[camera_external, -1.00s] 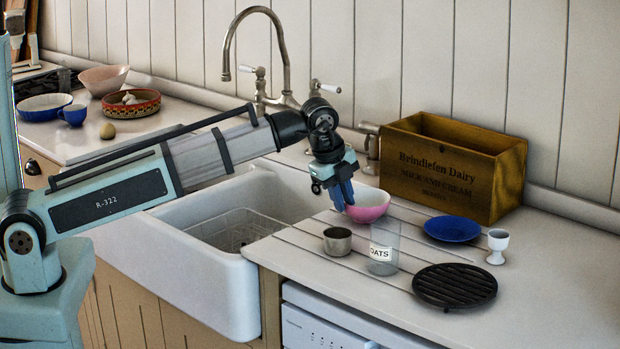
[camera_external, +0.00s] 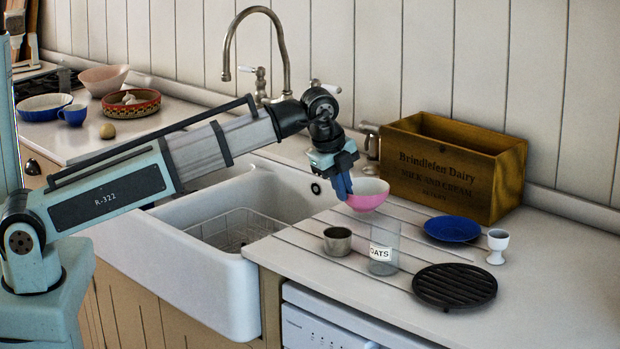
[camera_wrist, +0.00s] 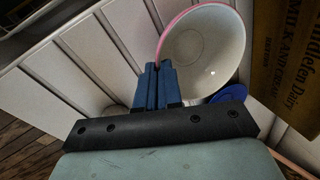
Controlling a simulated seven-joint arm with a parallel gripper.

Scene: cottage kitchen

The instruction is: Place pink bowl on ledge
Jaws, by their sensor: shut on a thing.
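The pink bowl (camera_external: 370,196), white inside, is held by its rim just above the counter right of the sink. My gripper (camera_external: 343,188) is shut on the bowl's left rim. In the wrist view the bowl (camera_wrist: 203,50) shows its white inside, and the blue fingers of my gripper (camera_wrist: 157,82) pinch its pink edge. The bowl's underside is hidden in the wrist view. A ledge (camera_external: 566,208) runs along the foot of the panelled back wall, partly hidden behind the crate.
A wooden crate (camera_external: 440,180) stands right behind the bowl. On the counter are a blue plate (camera_external: 452,229), white egg cup (camera_external: 497,246), metal cup (camera_external: 337,241), glass jar (camera_external: 384,248) and black grate (camera_external: 454,286). The sink (camera_external: 215,285) and tap (camera_external: 281,50) lie left.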

